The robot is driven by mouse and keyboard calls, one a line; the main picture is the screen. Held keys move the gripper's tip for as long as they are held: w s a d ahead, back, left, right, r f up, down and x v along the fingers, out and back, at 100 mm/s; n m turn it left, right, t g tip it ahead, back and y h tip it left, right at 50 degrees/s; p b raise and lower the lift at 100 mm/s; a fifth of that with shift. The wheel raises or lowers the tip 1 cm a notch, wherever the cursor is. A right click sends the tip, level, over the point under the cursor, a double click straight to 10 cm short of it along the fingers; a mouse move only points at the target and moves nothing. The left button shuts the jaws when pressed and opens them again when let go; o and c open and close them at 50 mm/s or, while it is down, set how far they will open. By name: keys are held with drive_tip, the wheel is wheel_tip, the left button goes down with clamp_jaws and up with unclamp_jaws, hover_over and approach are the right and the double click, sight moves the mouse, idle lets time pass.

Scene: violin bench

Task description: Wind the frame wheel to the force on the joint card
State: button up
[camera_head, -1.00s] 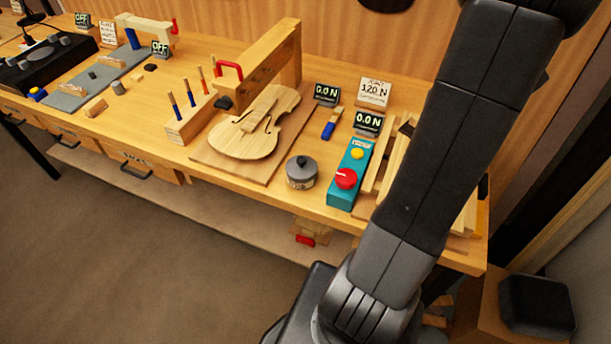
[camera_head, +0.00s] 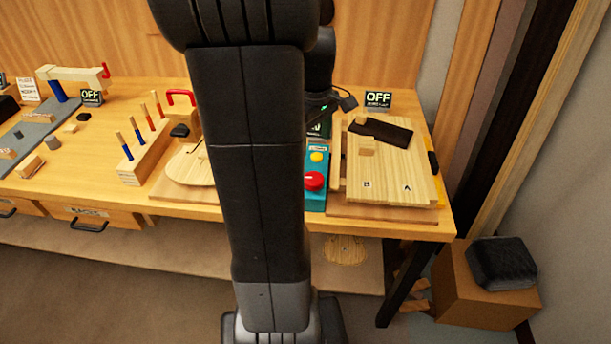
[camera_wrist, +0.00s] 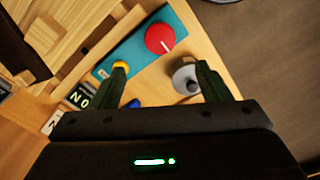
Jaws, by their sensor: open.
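A red round knob (camera_head: 314,181) sits on a teal box (camera_head: 315,200) with a yellow button (camera_head: 317,157). In the wrist view the red knob (camera_wrist: 159,38) has a pale line, and the yellow button (camera_wrist: 121,66) shows by the left fingertip. My open, empty gripper (camera_wrist: 162,75) is above the bench, its fingers over the box area. A grey lidded pot (camera_wrist: 187,77) shows beside the right finger. A display (camera_head: 320,127) is mostly hidden in the head view; its digits are unclear. A white card (camera_wrist: 52,122) is cut off by my gripper, its force unreadable.
Right of the box lie pale boards (camera_head: 385,175) with a dark strip (camera_head: 381,132) and a small block on top. An OFF display (camera_head: 377,99) stands behind. A violin plate (camera_head: 188,167) and tool rack (camera_head: 143,160) are left. My arm covers the middle.

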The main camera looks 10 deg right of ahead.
wheel_tip(320, 180, down, 12)
drive_tip(key=shift+r, duration=0.1)
idle(0.4)
drive_tip(key=c, duration=1)
